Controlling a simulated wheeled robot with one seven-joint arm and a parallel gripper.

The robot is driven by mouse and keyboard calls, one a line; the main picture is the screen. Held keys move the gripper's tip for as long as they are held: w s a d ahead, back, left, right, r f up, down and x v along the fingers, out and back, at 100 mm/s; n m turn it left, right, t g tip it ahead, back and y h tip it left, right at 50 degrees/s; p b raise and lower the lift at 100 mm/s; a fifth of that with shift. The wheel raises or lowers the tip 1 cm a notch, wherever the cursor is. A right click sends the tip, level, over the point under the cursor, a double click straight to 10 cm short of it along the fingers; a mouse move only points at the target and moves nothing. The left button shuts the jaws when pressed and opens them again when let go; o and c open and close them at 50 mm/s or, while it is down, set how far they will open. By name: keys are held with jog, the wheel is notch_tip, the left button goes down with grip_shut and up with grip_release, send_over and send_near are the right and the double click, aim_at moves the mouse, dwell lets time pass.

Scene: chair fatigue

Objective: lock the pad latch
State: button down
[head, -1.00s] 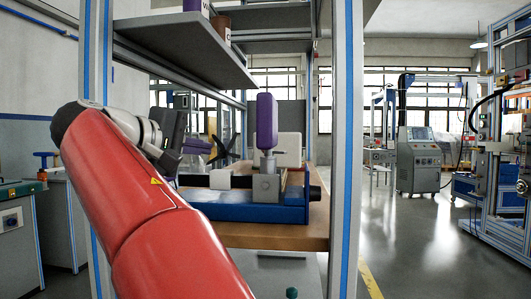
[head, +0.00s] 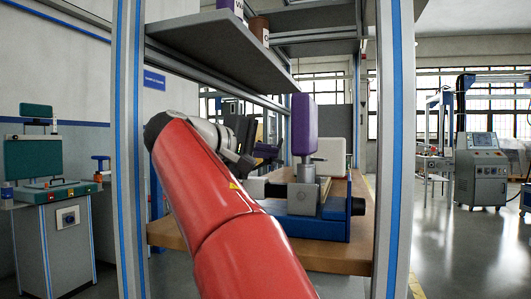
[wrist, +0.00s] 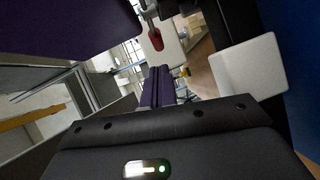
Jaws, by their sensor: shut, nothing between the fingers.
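A tall purple pad (head: 303,128) stands upright on a grey metal post and block (head: 302,195) on a blue base (head: 320,228) in the head view. A large dark purple surface (wrist: 60,25), probably this pad, fills the upper left of the wrist view. A small red handle (wrist: 156,40) on a metal bracket shows at the top of the wrist view; it may be the pad latch, but I cannot tell its state. My gripper (head: 268,150) is just left of the purple pad in the head view.
A white block (head: 330,155) stands behind the pad, and a pale panel (wrist: 248,68) shows right in the wrist view. A grey shelf (head: 205,50) hangs above my arm. A blue-striped frame post (head: 393,150) stands right of the wooden bench (head: 345,258).

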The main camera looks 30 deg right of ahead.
jog(key=x, duration=0.6)
jog(key=shift+d, duration=0.4)
jog(key=shift+w+d+r+g+p, duration=0.1)
jog(key=shift+w+g+p, duration=0.05)
jog(key=shift+g+p, duration=0.2)
jog(key=shift+s+d+m+g+p, duration=0.2)
jog(key=shift+d+m+g+p, duration=0.5)
jog(key=shift+g+p, duration=0.35)
jog(key=shift+s+d+m+g+p, duration=0.2)
jog(key=shift+d+m+g+p, duration=0.4)
jog(key=shift+m+g+p, duration=0.4)
jog(key=shift+s+d+m+g+p, duration=0.15)
jog(key=shift+d+m+g+p, duration=0.5)
jog(key=shift+g+p, duration=0.4)
jog(key=shift+s+d, duration=0.4)
jog(key=shift+d, duration=0.05)
jog(key=shift+s+d, duration=0.1)
jog(key=shift+d, duration=0.05)
